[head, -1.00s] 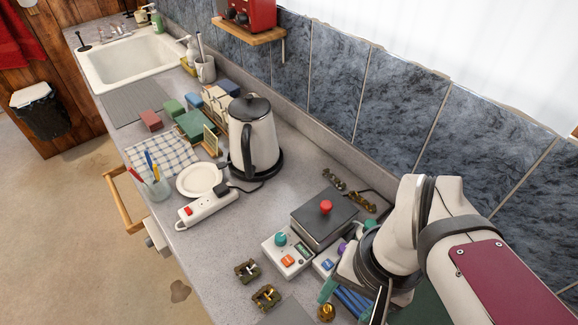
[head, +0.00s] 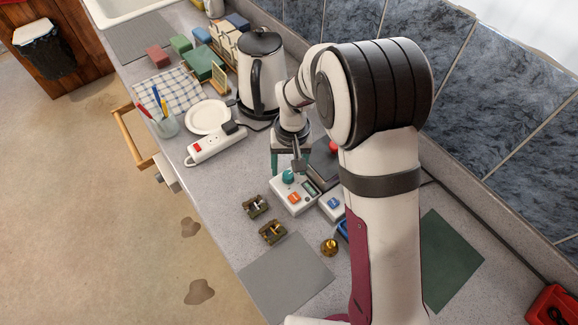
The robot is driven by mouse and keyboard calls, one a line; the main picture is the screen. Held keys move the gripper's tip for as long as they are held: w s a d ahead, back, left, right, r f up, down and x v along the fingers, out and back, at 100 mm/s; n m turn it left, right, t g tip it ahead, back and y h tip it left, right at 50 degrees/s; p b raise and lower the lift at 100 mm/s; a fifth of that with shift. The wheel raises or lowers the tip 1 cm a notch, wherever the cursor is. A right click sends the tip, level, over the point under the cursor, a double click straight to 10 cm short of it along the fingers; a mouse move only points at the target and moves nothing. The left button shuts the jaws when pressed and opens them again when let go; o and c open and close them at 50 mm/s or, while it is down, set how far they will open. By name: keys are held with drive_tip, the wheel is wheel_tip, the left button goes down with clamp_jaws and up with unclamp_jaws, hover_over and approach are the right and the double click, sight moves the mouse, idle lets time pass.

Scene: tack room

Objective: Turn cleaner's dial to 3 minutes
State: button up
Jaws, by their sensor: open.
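A white control box (head: 292,197) with a teal dial (head: 288,176), an orange button (head: 294,197) and a small dark display stands on the counter. Behind it is a dark-lidded box (head: 322,168) with a red knob (head: 333,147), partly hidden by my arm. A second white box (head: 331,206) with a blue button is to the right; its purple dial is hidden now. I cannot tell which dial is the cleaner's. My gripper (head: 290,166) is open, pointing down close above and behind the teal dial. I cannot tell whether it touches it. The dial's setting is too small to read.
A kettle (head: 259,75) stands behind my gripper, with a white power strip (head: 216,145) and plate (head: 208,117) to the left. Two small brass-and-green pieces (head: 257,206) (head: 272,232) and a brass weight (head: 329,247) lie in front. A grey mat (head: 285,280) is clear.

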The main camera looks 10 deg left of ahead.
sight(288, 177)
drive_tip(key=shift+f, duration=1.25)
drive_tip(key=shift+a, duration=0.1)
clamp_jaws()
